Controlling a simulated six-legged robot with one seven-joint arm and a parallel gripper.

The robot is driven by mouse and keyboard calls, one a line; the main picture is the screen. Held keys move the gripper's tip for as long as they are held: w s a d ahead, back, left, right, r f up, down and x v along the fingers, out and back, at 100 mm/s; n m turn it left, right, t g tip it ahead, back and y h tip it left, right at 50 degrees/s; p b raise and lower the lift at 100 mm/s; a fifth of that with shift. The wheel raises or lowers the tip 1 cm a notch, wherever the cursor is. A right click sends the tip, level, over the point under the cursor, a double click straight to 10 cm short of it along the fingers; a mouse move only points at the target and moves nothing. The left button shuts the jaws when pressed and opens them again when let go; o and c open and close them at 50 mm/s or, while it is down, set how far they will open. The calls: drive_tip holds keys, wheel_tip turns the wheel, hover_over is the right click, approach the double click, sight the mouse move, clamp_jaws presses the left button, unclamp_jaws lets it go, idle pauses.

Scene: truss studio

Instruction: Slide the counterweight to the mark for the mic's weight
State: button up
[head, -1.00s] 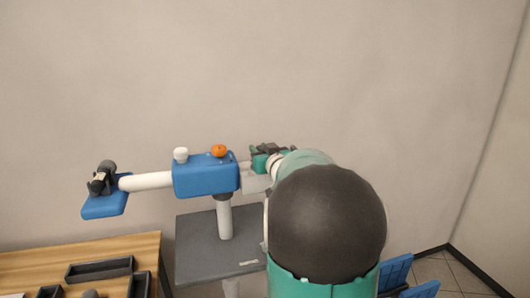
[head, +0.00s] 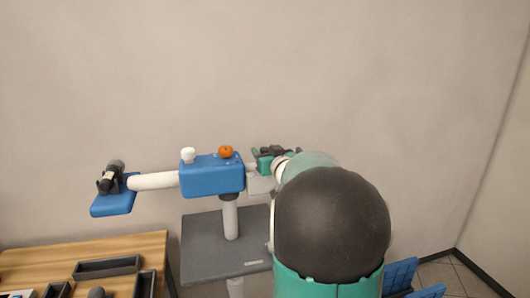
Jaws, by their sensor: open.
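The boom stands on a post, with a blue housing (head: 212,178) in the middle that carries a white knob (head: 188,155) and an orange knob (head: 226,151). A white tube (head: 153,181) runs left to a blue plate (head: 112,204) bearing a dark mic (head: 112,177). Right of the housing, a pale grey block (head: 260,185), perhaps the counterweight, is partly hidden behind my arm. My gripper (head: 265,157), teal and dark, is open just above this block. I cannot tell whether it touches it. No scale marks are legible.
The post stands on a grey stand top (head: 205,255). A wooden table (head: 140,245) at lower left holds dark trays (head: 106,267). Blue panels (head: 400,276) stand at lower right. A plain wall is behind; my arm blocks the area right of the boom.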

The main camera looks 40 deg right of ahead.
drive_tip(key=v, duration=1.3)
drive_tip(key=shift+s, duration=0.2)
drive_tip(key=shift+w+a+r, duration=0.1)
drive_tip(key=w+a+g, duration=0.2)
drive_tip(key=a+g, duration=0.1)
drive_tip(key=a, duration=0.5)
drive_tip(key=s+a+f+n+g+y, duration=0.1)
drive_tip(key=s+a+f+g+y, duration=0.1)
drive_tip(key=a, duration=0.7)
drive_tip(key=s+a+f+n+g+y, duration=0.1)
drive_tip(key=s+a+f+g+y, duration=0.1)
drive_tip(key=s+a, duration=0.5)
drive_tip(key=s+a+f+n+g+y, duration=0.2)
drive_tip(key=s+a+f+g, duration=0.2)
drive_tip(key=a, duration=0.8)
drive_tip(key=shift+s+a+f, duration=0.15)
drive_tip(key=shift+s+f, duration=0.6)
drive_tip(key=shift+f, duration=0.25)
